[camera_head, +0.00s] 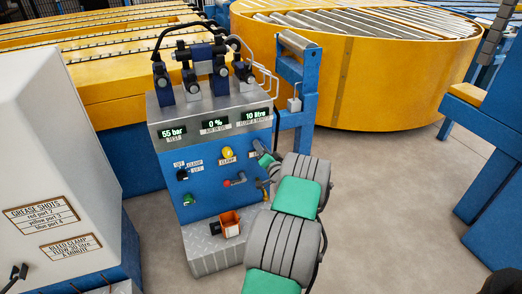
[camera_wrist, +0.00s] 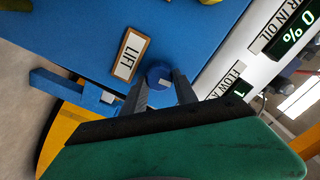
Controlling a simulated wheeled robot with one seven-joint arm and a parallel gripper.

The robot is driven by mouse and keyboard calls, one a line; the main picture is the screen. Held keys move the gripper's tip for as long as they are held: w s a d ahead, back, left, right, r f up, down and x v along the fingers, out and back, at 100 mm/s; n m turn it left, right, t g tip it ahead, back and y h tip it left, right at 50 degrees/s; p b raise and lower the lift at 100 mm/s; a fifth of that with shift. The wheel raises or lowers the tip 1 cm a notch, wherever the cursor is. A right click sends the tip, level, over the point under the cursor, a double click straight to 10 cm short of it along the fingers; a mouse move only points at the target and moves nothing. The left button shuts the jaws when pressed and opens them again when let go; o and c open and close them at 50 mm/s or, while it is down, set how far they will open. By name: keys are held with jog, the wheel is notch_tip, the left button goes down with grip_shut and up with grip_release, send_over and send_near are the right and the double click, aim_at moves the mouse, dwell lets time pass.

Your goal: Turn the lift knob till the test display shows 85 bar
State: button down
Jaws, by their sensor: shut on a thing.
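The blue lift knob (camera_wrist: 159,76) sits on the blue panel beside the LIFT label (camera_wrist: 131,55) in the wrist view. My gripper (camera_wrist: 161,86) is shut on it, one finger on each side. In the head view my gripper (camera_head: 265,159) is at the right side of the panel and hides the knob and most of its label. The test display (camera_head: 172,132) at the upper left of the power unit (camera_head: 205,160) reads 55 bar.
Other displays read 0 % air in oil (camera_head: 215,124) and 10 litre flow (camera_head: 254,116). A yellow clamp knob (camera_head: 227,153), a red-tipped lever (camera_head: 236,181) and an orange box (camera_head: 229,223) are close by. A blue post (camera_head: 309,100) stands behind my arm.

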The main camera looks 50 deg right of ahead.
jog(key=shift+f+m, duration=0.1)
jog(key=shift+m, duration=1.2)
jog(key=c, duration=1)
grip_release()
jog(key=shift+o, duration=0.2)
jog(key=p+v, duration=0.1)
jog(key=v, duration=0.6)
jog(key=shift+s+a, duration=0.15)
jog(key=shift+s, duration=0.25)
